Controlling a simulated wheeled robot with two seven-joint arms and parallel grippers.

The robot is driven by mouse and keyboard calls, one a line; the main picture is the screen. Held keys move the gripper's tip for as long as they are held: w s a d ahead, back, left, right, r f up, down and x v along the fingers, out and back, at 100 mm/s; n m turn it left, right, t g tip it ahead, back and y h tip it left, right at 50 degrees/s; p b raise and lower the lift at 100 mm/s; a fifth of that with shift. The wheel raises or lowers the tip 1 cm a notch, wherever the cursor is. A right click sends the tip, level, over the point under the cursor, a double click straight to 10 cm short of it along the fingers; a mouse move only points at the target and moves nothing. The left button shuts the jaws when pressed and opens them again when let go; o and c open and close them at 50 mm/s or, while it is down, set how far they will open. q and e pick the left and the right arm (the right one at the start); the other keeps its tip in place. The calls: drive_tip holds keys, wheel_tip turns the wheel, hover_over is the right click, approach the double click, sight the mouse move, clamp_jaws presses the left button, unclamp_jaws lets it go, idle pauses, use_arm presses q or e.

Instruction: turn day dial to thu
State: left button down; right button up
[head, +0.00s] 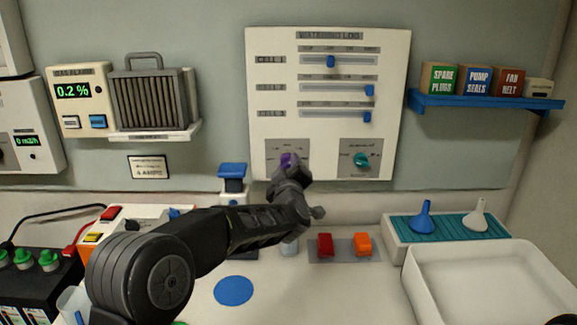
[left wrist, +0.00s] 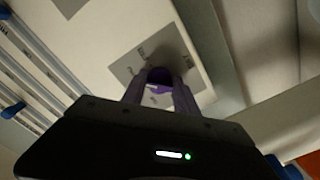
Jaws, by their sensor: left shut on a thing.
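The purple dial (head: 287,159) sits on a grey plate at the lower left of the white watering log panel (head: 327,88). My left gripper (head: 289,167) is at the dial and hides much of it and its labels. In the left wrist view the two fingers stand on either side of the purple dial (left wrist: 159,76), shut on it. Some label text shows on the grey plate (left wrist: 135,65) around it, too blurred to read, so I cannot tell which day the dial points to.
A teal dial (head: 362,160) is at the panel's lower right, below three blue sliders. Below are a red block (head: 325,245), an orange block (head: 363,244) and a white tray (head: 490,285). A blue-topped dispenser (head: 233,180) stands left of the gripper.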

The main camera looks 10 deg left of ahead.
use_arm(q)
drive_tip(key=shift+f, duration=0.1)
drive_tip(key=c, duration=1)
unclamp_jaws()
drive_tip(key=shift+o, duration=0.2)
drive_tip(key=shift+s+d, duration=0.2)
drive_tip(key=shift+s, duration=0.4)
drive_tip(key=b+v, duration=0.2)
drive_tip(key=v, duration=0.4)
drive_tip(key=shift+s, duration=0.25)
drive_tip(key=shift+s, duration=0.1)
